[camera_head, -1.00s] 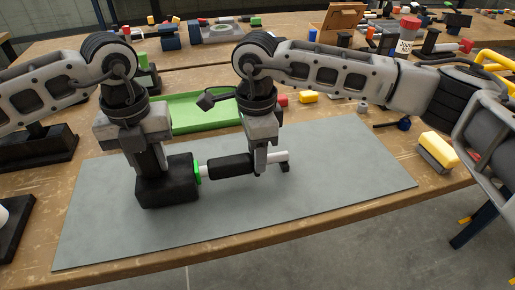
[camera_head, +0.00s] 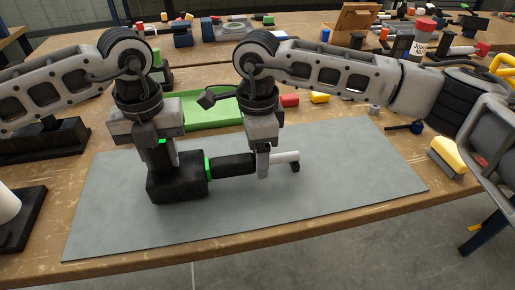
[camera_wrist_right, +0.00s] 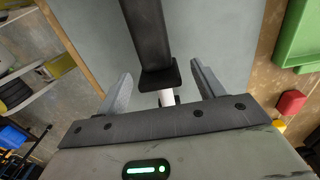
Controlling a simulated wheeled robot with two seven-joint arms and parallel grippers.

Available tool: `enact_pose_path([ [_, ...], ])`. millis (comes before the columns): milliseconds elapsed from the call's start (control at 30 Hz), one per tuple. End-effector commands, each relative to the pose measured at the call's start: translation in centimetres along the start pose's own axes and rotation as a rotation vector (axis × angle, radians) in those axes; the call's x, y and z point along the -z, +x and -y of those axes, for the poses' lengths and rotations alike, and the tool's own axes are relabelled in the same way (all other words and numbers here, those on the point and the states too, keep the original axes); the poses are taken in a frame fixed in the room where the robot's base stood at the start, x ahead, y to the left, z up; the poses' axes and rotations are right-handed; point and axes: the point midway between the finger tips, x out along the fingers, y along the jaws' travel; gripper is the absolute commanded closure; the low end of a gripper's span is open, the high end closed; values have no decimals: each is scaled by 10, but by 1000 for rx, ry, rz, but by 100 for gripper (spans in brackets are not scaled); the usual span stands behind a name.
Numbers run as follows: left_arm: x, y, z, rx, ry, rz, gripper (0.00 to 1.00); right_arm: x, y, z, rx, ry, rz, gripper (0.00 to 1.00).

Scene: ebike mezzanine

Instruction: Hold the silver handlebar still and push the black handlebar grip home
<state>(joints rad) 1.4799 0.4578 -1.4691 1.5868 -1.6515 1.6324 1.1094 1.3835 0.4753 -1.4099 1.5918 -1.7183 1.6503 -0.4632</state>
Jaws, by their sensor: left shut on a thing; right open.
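The silver handlebar (camera_head: 284,157) lies roughly level above the grey mat, its left part running to a black block (camera_head: 176,184) with a green ring (camera_head: 207,168). The black handlebar grip (camera_head: 233,165) is around the bar, its left end close against the ring. My left gripper (camera_head: 166,160) is shut at the block; its fingertips and their exact hold are hidden. My right gripper (camera_head: 263,169) is open, its fingers on either side of the bar by the grip's right end. In the right wrist view, the grip's flange (camera_wrist_right: 158,76) sits between the open fingers (camera_wrist_right: 163,90).
The grey mat (camera_head: 330,190) is clear to the right and in front. A green tray (camera_head: 205,110) lies behind my wrists. A red block (camera_head: 289,100), yellow block (camera_head: 319,97) and yellow-topped brush (camera_head: 447,155) lie around the mat.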

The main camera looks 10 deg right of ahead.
Motion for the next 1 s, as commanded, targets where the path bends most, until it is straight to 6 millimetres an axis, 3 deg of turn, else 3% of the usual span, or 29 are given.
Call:
enact_pose_path([
  [167,-1,-2,0,2,-1,3,100,0,-9,1,1,1,0,31],
  [500,-1,-2,0,2,-1,3,100,0,-78,1,3,0,1,31],
  [700,-1,-2,0,2,-1,3,100,0,-109,1,2,0,0,31],
  [1000,-1,-2,0,2,-1,3,100,0,-121,0,-1,0,0,31],
])
